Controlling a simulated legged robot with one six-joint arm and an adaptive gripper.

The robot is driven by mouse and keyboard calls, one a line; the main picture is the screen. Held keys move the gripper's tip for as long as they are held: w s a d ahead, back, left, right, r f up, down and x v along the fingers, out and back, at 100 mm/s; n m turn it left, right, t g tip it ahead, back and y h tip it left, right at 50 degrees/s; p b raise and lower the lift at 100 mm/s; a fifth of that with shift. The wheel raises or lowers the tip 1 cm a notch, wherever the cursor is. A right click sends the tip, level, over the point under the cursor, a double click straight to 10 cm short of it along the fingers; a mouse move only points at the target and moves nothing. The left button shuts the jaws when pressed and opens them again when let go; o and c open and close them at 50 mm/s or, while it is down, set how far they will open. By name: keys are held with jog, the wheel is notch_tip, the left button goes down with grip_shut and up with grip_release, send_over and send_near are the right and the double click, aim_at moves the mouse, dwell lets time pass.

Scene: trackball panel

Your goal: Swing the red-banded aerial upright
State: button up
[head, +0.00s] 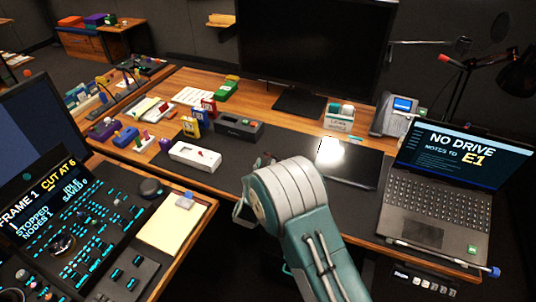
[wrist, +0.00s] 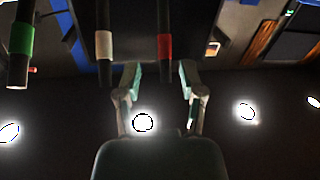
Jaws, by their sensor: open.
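In the wrist view, the red-banded aerial (wrist: 164,45) is a dark rod with a red band, pointing down the picture. My gripper (wrist: 158,75) is open, one finger on each side of the rod's lower end in the picture. I see no contact, and the depth between them is unclear. A white-banded aerial (wrist: 103,45) is to its left, outside the left finger. A green-banded aerial (wrist: 20,40) is at the far left. In the head view, my arm hides most of the gripper, and I cannot make out the aerials.
The desk holds a white box (head: 195,156), a dark recorder-like box (head: 236,127), a dark tablet (head: 345,165), a desk phone (head: 397,115) and a laptop (head: 435,200). A monitor (head: 315,45) stands behind. A control console (head: 75,235) is at the left.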

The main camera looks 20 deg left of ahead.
aim_at(267, 154)
jog(key=w, duration=0.2)
jog(key=w+a, duration=0.1)
jog(key=shift+w+a+f, duration=0.15)
jog(key=shift+w, duration=0.6)
jog(key=shift+d, duration=0.3)
jog(key=shift+c, duration=1.3)
grip_shut()
jog(key=shift+a, duration=0.15)
